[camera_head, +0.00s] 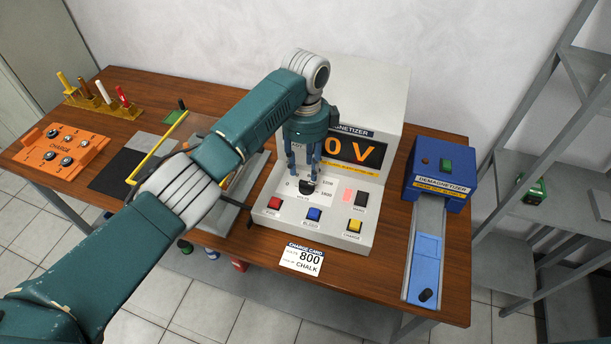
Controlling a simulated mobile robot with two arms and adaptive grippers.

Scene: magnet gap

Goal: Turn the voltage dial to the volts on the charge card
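The grey magnetizer (394,90) stands on the wooden table, with its dark display showing "0 V" in orange at its visible part; my arm hides the left of it. The black voltage dial (306,188) is on its sloped panel, with markings including 1200 and 1800 beside it. The charge card (302,259) at the table's front edge reads 800 and CHALK. My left gripper (304,176) points down right over the dial, its blue fingers apart. I cannot tell whether they touch the dial. My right gripper is not in view.
Red (274,203), blue (313,214) and yellow (354,226) buttons sit in front of the dial. A blue demagnetizer (440,172) with a sloping chute stands at right. An orange charge box (62,147) and a yellow rack (100,103) are at left.

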